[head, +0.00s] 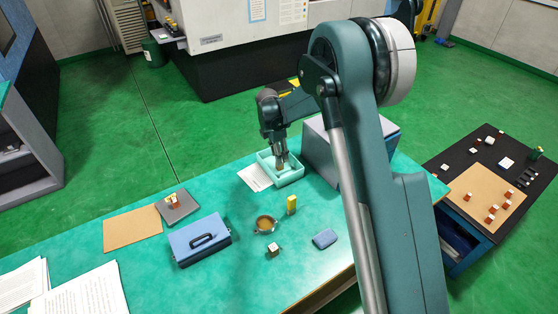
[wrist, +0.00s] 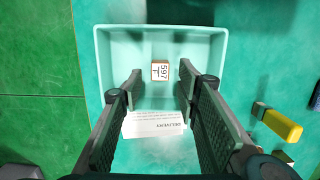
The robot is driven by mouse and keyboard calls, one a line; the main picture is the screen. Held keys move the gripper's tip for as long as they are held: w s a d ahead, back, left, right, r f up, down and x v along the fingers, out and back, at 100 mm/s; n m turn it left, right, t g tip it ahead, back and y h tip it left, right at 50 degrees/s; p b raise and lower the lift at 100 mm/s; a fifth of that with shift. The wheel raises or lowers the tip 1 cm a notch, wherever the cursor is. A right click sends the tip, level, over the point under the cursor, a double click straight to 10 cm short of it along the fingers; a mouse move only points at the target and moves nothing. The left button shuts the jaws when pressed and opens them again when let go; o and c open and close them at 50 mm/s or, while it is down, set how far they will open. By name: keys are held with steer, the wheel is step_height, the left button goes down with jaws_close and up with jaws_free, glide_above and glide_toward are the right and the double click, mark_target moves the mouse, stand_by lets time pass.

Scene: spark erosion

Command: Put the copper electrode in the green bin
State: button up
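The green bin is a pale mint open tray (head: 293,181) near the back edge of the table. In the wrist view its rim (wrist: 104,60) surrounds my fingertips. A small block with a white top marked 597 and copper-brown edges (wrist: 160,70) lies on the bin floor; it looks like the copper electrode, though its sides are mostly hidden. My gripper (head: 281,163) points down into the bin. In the wrist view its two fingers (wrist: 160,76) are spread, with a gap on each side of the block.
A white delivery sheet (head: 255,178) lies beside the bin, and a grey box (head: 318,150) stands to its right.

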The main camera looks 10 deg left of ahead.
step_height(320, 180, up, 7)
steer(key=shift+s+a+f, duration=0.15)
steer(key=shift+s+a, duration=0.2)
stand_by(0.6)
steer(key=s+d+r+m+t, duration=0.1)
steer(key=s+d+r+m, duration=0.35)
steer(key=d+r, duration=0.4)
steer(key=s+d+r+m+t+y, duration=0.1)
steer(key=s+d+r+m, duration=0.2)
steer(key=s+d+r, duration=0.35)
steer(key=s+d+r+m, duration=0.3)
steer(key=d+r+m, duration=0.1)
steer(key=d+r, duration=0.6)
steer(key=s+d+r+m+t, duration=0.2)
steer(key=s+d+m, duration=0.5)
steer(key=s+d, duration=0.6)
steer(key=s+d+f+m, duration=0.1)
steer(key=s+d+m, duration=0.1)
steer(key=s, duration=0.3)
steer(key=s+d+f+m+t, duration=0.1)
steer(key=s+d+m, duration=0.1)
steer(key=s, duration=0.4)
steer(key=s+d+f+m+t, duration=0.1)
steer(key=s+d+f+m, duration=0.1)
steer(key=s+m, duration=0.2)
steer(key=shift+s, duration=0.8)
